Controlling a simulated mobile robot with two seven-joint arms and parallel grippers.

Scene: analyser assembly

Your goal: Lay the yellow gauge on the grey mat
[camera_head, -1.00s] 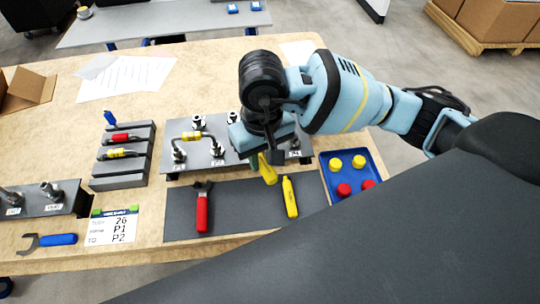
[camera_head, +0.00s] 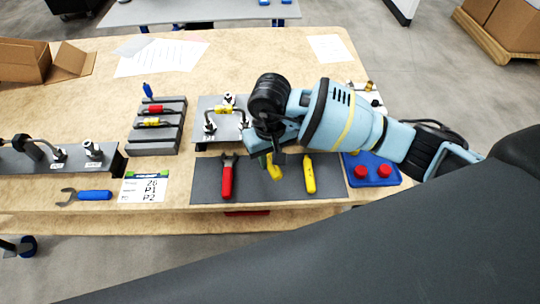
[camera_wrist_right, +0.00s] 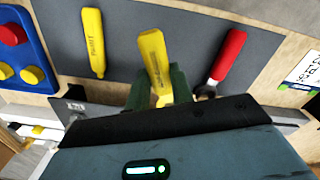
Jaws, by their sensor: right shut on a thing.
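The yellow gauge (camera_head: 274,170) hangs from my right gripper (camera_head: 268,152), whose fingers are shut on its upper end. In the right wrist view, the gauge (camera_wrist_right: 155,58) sticks out from between the green fingers (camera_wrist_right: 160,92) over the grey mat (camera_wrist_right: 205,30). In the head view it is over the back middle part of the grey mat (camera_head: 207,188). I cannot tell whether it touches the mat. A second yellow tool (camera_head: 309,175) lies on the mat to its right, and a red-handled wrench (camera_head: 227,182) lies to its left. My left gripper is out of view.
A blue tray (camera_head: 352,181) with red and yellow caps stands right of the mat. A plate with fittings (camera_head: 212,132) is behind the mat. A grey rack (camera_head: 143,134), a label card (camera_head: 143,188) and a blue-handled wrench (camera_head: 94,195) are to the left.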

